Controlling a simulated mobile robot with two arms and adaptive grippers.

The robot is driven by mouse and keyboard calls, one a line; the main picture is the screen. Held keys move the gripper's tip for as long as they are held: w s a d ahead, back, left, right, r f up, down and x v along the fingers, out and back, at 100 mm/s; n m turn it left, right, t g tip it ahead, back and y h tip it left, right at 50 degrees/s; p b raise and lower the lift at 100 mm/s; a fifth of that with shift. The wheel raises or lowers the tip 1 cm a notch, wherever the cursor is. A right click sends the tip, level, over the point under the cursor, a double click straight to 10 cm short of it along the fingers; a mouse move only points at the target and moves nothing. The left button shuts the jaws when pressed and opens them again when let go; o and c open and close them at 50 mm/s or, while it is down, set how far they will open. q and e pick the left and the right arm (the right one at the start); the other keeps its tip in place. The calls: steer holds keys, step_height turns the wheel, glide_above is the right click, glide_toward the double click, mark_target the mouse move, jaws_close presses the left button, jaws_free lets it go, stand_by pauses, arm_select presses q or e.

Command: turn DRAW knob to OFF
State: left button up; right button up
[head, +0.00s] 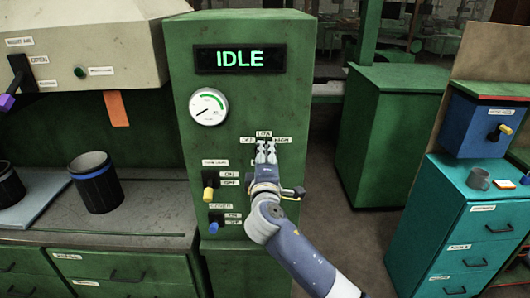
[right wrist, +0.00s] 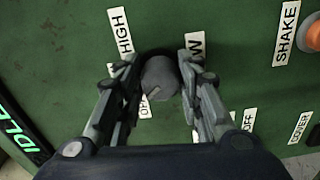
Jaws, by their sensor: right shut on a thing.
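A round dark grey knob (right wrist: 160,78) is on the green machine front (head: 228,145), between the fingers of my right gripper (right wrist: 160,88). The fingers are shut on the knob from both sides. A short pale mark on the knob faces the lower left in the right wrist view, towards a partly hidden OFF label (right wrist: 145,106). In the head view my right gripper (head: 265,146) covers the knob. No DRAW label is readable. My left gripper is not in view.
Above are a lit IDLE display (head: 240,58) and a round gauge (head: 208,107). Yellow (head: 209,192) and blue (head: 214,226) switches sit lower left of my gripper. An orange button (right wrist: 314,36) is beside a SHAKE label. A teal cabinet (head: 450,230) stands at right.

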steer(key=shift+n+p, duration=0.3)
steer(key=shift+n, duration=0.4)
steer(key=o, duration=1.1)
steer(key=shift+c, duration=0.2)
steer(key=s, duration=1.2)
